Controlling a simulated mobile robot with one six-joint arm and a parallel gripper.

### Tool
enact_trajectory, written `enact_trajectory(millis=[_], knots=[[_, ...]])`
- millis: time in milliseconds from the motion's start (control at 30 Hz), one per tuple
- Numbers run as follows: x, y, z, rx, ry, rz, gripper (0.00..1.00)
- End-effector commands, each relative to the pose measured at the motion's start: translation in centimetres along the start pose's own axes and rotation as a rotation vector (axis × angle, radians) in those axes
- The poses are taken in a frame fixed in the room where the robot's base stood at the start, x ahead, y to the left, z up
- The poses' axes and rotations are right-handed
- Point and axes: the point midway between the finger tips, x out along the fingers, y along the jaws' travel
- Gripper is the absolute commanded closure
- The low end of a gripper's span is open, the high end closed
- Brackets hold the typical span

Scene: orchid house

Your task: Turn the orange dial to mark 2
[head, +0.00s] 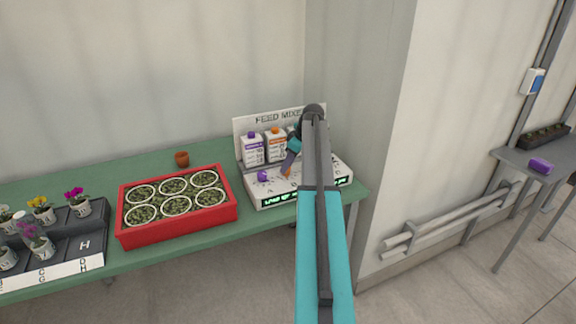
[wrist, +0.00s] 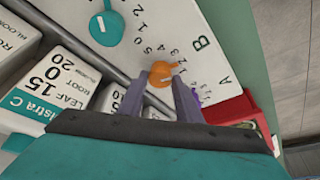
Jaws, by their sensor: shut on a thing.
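The orange dial (wrist: 160,72) is on the white panel of the feed mixer, with small numerals printed around it. Its narrow tip points to the right in the wrist view, toward the numerals; which mark it meets is too small to tell. My gripper (wrist: 167,88) is shut on the orange dial, one finger on each side. In the head view my gripper (head: 289,162) reaches down to the panel, and the orange dial (head: 286,172) shows just below the fingers. The feed mixer (head: 300,192) stands on the green bench.
Labelled bottles (head: 252,150) stand behind the dials. A red tray of pots (head: 177,227) is left of the mixer. A small brown pot (head: 182,159) stands behind the tray.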

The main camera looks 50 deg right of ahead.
Motion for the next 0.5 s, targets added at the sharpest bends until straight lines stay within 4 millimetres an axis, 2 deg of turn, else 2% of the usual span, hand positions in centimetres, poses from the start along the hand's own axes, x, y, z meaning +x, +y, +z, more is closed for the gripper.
enact_trajectory(millis=[233,267,333,500], knots=[[-0.07,0.12,0.07,0.001,-0.001,0.004,0.91],[-0.07,0.12,0.07,0.001,-0.001,0.004,0.66],[-0.07,0.11,0.07,0.002,-0.001,0.003,0.54],[-0.05,0.07,0.04,0.002,-0.001,0.002,0.51]])
